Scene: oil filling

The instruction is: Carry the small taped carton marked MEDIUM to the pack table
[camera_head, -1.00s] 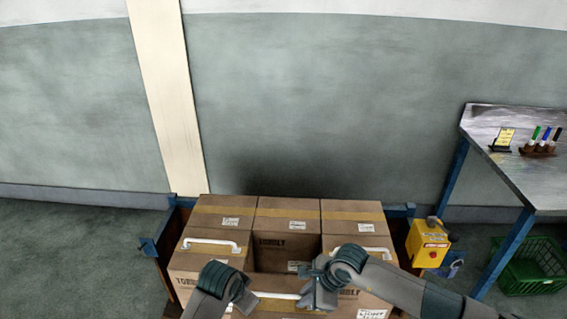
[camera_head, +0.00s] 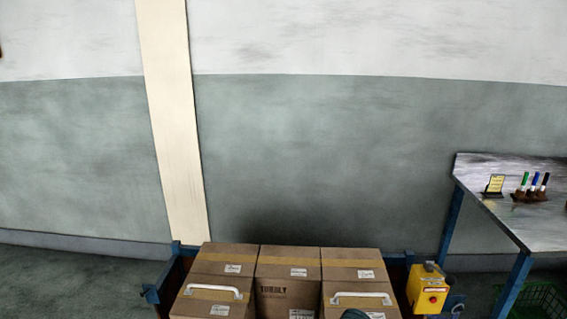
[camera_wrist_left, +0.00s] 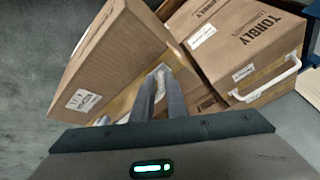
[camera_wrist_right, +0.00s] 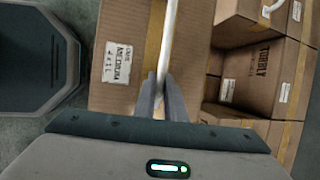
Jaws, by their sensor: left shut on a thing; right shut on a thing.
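A brown carton (camera_wrist_right: 118,95) with a yellowish tape band and a label reading MEDIUM (camera_wrist_right: 118,62) fills the middle of the right wrist view. My right gripper (camera_wrist_right: 165,82) is shut on its white handle (camera_wrist_right: 169,35). In the left wrist view a tilted-looking carton (camera_wrist_left: 110,50), apparently the same one, has a label too small to read. My left gripper (camera_wrist_left: 160,82) is shut at the white handle by its taped face. The head view does not show this carton or the gripper tips. The pack table (camera_head: 515,218) stands at the right in the head view.
Several other TORBLY cartons (camera_head: 290,262), some with white handles, sit in a blue-ended rack (camera_head: 157,292). A yellow box (camera_head: 427,290) is at its right end. A sign and markers (camera_head: 535,188) stand on the table, with a green crate (camera_head: 540,300) below. A wall closes the back.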

